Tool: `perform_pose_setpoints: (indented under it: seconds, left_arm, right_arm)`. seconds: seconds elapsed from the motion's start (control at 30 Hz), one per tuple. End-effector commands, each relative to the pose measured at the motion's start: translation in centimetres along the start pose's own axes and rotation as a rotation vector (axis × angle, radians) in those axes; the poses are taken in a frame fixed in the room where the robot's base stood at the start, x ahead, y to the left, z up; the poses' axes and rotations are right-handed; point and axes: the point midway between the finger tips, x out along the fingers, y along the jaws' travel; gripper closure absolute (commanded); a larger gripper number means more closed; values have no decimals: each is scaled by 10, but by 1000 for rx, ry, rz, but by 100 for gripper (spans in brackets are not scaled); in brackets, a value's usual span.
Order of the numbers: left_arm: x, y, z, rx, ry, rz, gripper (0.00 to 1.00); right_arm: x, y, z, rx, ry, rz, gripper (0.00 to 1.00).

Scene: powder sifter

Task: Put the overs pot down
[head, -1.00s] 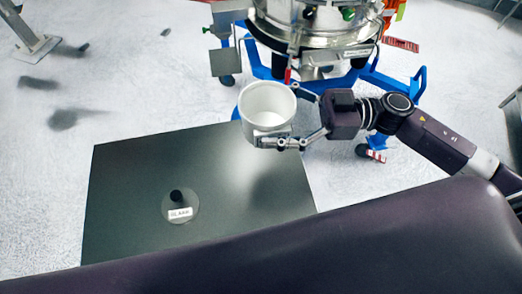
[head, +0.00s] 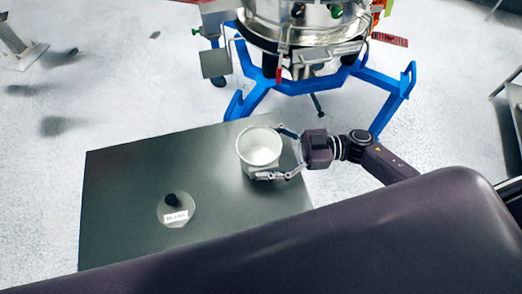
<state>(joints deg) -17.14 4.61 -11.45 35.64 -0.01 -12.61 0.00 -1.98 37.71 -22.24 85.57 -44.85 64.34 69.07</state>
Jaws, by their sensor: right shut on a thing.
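The overs pot, a white open-topped pot (head: 260,147), is at the far right part of the dark table (head: 120,185). My right gripper (head: 270,155) is shut on its sides, with one finger on the far side and one on the near side. The pot looks upright and its inside looks empty. I cannot tell whether its base touches the table, as the near finger covers part of its lower wall. My left gripper is not in the view.
A clear round disc with a black knob and a white label (head: 176,210) lies on the table, left of the pot. The steel sifter (head: 305,25) on its blue wheeled frame (head: 245,100) stands behind the table. The table's left part is bare.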

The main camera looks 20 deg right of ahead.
Motion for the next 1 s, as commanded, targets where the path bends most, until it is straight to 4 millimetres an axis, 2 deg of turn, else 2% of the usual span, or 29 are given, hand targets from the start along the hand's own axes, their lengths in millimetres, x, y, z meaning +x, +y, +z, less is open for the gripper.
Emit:
perform_pose_setpoints:
  seconds: [0.33, 0.37, 0.5, 0.87, 1.0]
  left_arm:
    - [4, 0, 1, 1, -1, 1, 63]
    - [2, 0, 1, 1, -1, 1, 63]
    - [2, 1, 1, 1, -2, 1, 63]
    - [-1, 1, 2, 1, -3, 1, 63]
    - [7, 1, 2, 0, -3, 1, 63]
  right_arm:
    - [0, 0, 4, 0, 1, 0, 46]
    - [0, 0, 3, 0, 0, 0, 16]
    - [0, 0, 3, 0, 0, 0, 1]
    - [0, 0, -2, -1, 1, 0, 1]
    - [-18, 0, 3, 1, -4, 0, 1]
